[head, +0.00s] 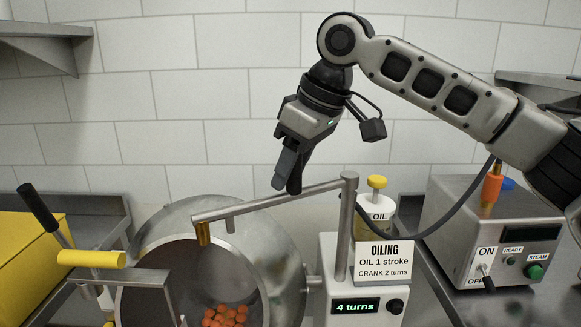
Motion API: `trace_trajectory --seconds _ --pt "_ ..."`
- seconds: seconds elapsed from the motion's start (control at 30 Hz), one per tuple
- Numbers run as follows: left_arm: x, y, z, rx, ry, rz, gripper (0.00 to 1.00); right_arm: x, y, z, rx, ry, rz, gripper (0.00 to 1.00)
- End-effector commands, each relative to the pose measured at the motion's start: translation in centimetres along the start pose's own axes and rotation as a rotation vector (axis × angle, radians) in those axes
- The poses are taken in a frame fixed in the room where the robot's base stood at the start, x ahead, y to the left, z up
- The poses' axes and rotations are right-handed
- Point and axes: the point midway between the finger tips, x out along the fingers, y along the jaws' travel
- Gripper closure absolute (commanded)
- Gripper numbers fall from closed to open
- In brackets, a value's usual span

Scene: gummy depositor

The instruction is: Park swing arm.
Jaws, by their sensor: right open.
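The metal swing arm (275,197) reaches left from the top of an upright post (346,235). Its brass nozzle (203,233) hangs in front of the upper part of the drum's mouth. My left gripper is not in view.
The steel drum (270,250) holds several orange gummies (226,316). An oil bottle (376,213) with a yellow cap stands behind the OILING sign (384,262). The display (355,306) reads 4 turns.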

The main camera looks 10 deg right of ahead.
Motion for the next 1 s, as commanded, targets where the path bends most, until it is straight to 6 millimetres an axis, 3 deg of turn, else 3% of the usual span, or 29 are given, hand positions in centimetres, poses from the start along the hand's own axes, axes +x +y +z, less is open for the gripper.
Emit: trace_trajectory --seconds 0.37,0.4,0.53,0.57,0.83,1.0 --pt "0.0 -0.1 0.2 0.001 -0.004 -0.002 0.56 0.8 0.0 0.0 -0.001 0.0 0.0 0.56" --pt "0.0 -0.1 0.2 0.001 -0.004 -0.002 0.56 0.8 0.0 0.0 -0.001 0.0 0.0 0.59" --pt "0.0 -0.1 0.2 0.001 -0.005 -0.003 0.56 0.8 0.0 0.0 -0.001 0.0 0.0 0.95" --pt "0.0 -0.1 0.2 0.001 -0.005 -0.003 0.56 0.8 0.0 0.0 -0.001 0.0 0.0 1.0" --pt "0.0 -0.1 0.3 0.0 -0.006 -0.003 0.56 1.0 0.1 -0.5 0.009 -0.001 0.003 1.0" --pt "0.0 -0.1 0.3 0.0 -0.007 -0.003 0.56 1.7 0.7 -2.2 0.049 -0.001 0.019 1.0"
